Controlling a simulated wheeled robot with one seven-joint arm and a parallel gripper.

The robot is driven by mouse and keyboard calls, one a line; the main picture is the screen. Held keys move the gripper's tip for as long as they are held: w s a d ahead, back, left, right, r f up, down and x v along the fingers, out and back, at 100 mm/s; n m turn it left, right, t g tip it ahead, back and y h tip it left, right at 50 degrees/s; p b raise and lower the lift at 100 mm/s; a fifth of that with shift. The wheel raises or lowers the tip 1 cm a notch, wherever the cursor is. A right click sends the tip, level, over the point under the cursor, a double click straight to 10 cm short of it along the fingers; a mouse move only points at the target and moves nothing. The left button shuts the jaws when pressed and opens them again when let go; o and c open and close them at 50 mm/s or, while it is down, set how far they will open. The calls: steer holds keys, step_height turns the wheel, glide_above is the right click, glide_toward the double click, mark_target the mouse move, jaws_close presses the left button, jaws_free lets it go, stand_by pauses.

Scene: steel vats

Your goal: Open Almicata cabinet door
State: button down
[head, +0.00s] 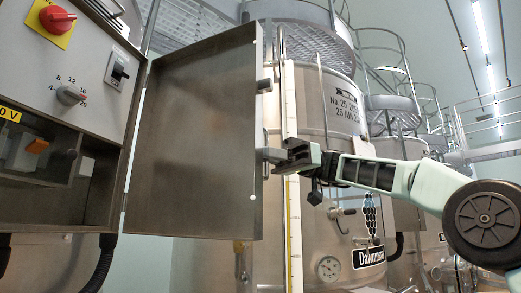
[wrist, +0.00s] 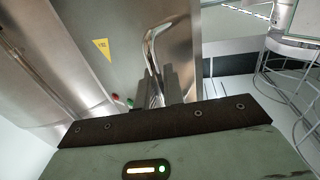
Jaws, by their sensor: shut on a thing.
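The grey metal cabinet (head: 68,110) stands at the left of the head view. Its door (head: 195,135) stands wide open, swung out to the right on its hinge side, with its plain inner face showing. My gripper (head: 283,156) is at the door's free edge, shut on the door handle (head: 268,155). In the wrist view the curved metal handle (wrist: 153,45) runs down between the fingers of my gripper (wrist: 155,88). The door's outer face (wrist: 120,55) carries a yellow label. The exact finger contact is partly hidden.
A large steel vat (head: 340,110) with a gauge stands behind the door and my arm. Railings and walkways rise at the right.

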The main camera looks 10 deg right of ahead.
steer(key=shift+d+r, duration=0.25)
steer(key=c, duration=1.6)
jaws_free()
steer(key=shift+d, duration=0.15)
steer(key=shift+o, duration=0.5)
steer(key=shift+s+d+r, duration=0.1)
steer(key=shift+s+d, duration=0.05)
steer(key=shift+d, duration=0.05)
steer(key=shift+a, duration=0.2)
steer(key=shift+w+d, duration=0.2)
steer(key=shift+w, duration=0.05)
steer(key=p+v, duration=0.7)
steer(key=v, duration=1)
